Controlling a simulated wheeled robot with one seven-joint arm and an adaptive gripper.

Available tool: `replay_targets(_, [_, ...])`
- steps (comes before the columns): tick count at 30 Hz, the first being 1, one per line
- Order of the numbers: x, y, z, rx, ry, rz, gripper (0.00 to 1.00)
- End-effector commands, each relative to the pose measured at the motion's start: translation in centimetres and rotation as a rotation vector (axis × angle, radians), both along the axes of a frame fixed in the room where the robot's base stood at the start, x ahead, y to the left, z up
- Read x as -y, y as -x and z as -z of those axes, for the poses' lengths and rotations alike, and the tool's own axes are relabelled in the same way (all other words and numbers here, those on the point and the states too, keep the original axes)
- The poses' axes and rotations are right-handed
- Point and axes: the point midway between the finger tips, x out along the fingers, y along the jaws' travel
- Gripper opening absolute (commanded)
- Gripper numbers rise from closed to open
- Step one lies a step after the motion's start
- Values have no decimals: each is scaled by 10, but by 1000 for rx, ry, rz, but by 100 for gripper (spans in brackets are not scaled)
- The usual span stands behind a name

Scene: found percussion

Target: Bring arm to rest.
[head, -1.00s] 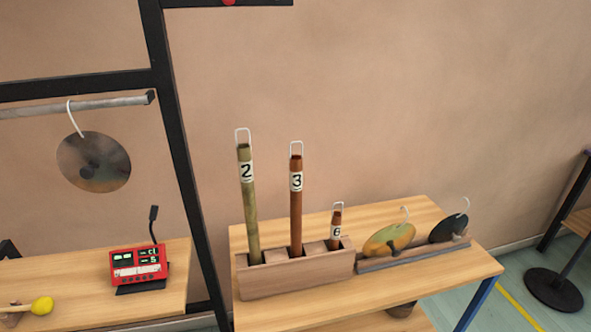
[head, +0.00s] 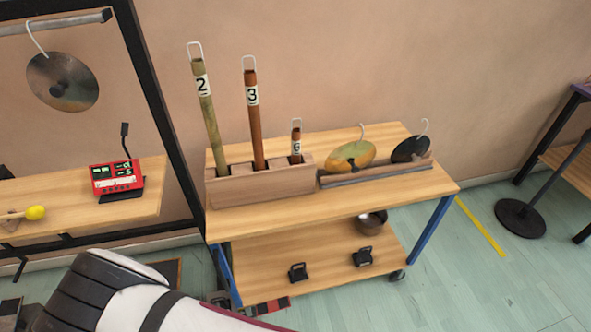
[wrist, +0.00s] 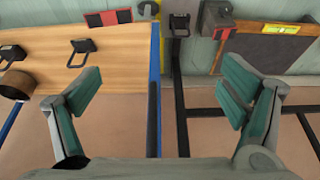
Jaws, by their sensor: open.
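My gripper (wrist: 160,92) shows in the wrist view with its two green-padded fingers spread wide apart and nothing between them. Past the fingers, the wrist view shows a blue cart leg, a black frame bar and the wall. In the head view a white and black part of my arm (head: 130,295) reaches in at the lower left, in front of the cart's lower left corner. My gripper is not visible in the head view.
A wooden cart (head: 400,200) holds a block (head: 260,188) with numbered tubes and a rack (head: 375,173) with two discs. A bowl (head: 371,222) sits on its lower shelf. A disc (head: 62,82) hangs from a black frame. A stanchion base (head: 520,218) stands right; floor between is clear.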

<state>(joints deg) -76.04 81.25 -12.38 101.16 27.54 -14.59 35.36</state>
Motion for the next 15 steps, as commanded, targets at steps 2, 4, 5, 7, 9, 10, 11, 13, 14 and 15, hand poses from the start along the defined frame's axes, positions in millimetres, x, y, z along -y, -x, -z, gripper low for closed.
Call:
replay_targets(2, [-3,-5,-9,-6,-5,8,91])
replay_targets(4, [-4,-8,-17,-12,-8,14,91])
replay_targets(5, [-5,-11,-21,-15,-11,18,91])
replay_targets(7, [-7,-16,-32,-22,-16,26,91])
replay_targets(9, [-9,-22,-44,-31,-22,34,91])
replay_targets(10, [-10,-26,-50,-34,-26,38,91])
replay_targets(11, [-11,-28,-56,-39,-27,42,91])
replay_targets(13, [-12,-37,-73,-49,-36,52,91])
replay_targets(14, [-13,-40,-80,-53,-40,56,91])
replay_targets(15, [-13,-46,-93,-60,-46,62,91])
